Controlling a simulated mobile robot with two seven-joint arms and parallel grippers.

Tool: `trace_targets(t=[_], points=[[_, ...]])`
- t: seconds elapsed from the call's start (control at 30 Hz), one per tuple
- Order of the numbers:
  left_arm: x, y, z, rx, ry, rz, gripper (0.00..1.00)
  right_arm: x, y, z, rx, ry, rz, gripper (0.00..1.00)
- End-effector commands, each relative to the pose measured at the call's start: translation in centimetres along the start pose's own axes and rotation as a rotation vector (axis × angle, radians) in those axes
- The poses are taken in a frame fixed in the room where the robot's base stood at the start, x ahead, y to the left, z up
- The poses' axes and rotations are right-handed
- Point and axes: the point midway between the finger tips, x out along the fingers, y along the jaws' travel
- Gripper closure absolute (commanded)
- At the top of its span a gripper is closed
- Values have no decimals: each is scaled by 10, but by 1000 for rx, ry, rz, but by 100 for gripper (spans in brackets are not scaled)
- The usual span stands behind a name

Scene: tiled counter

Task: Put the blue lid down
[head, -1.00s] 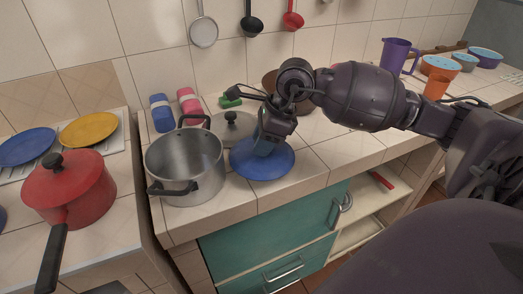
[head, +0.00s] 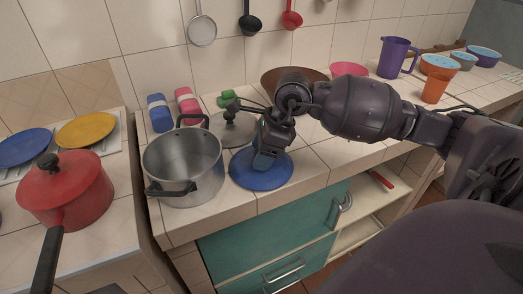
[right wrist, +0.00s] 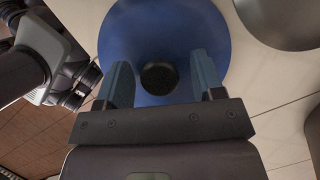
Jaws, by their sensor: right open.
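The blue lid (head: 250,180) lies on the tiled counter, just right of the steel pot (head: 184,165). In the right wrist view the lid (right wrist: 135,35) shows its round black knob (right wrist: 159,77) between the two blue fingertips. My right gripper (head: 265,160) is above the lid and open, with gaps on both sides of the knob; it also shows in the right wrist view (right wrist: 160,80). The gripper hides part of the lid in the head view. My left gripper is not in view.
A red pot (head: 65,190) with a lid stands at the left. A brown bowl (head: 280,78) is behind my arm. Bare counter lies right of the blue lid.

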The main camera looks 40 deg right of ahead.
Motion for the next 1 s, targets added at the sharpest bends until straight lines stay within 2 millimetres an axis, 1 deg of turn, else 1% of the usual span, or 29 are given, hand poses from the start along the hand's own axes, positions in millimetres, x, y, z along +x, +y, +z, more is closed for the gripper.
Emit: trace_targets(t=[0.13,0.27,0.37,0.5,0.7,0.8,1.0], points=[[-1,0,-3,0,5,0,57,-3,0,2,0,-2,-1,38],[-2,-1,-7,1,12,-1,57,-16,0,2,-1,-1,-3,38],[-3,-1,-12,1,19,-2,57,-34,0,2,-2,-2,-5,38],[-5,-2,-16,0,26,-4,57,-62,-1,2,-2,-1,-7,38],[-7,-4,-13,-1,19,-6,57,-97,0,2,-1,0,-4,38],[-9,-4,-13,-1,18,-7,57,-110,0,2,0,0,-3,38],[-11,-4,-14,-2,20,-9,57,-122,0,1,0,0,-1,38]])
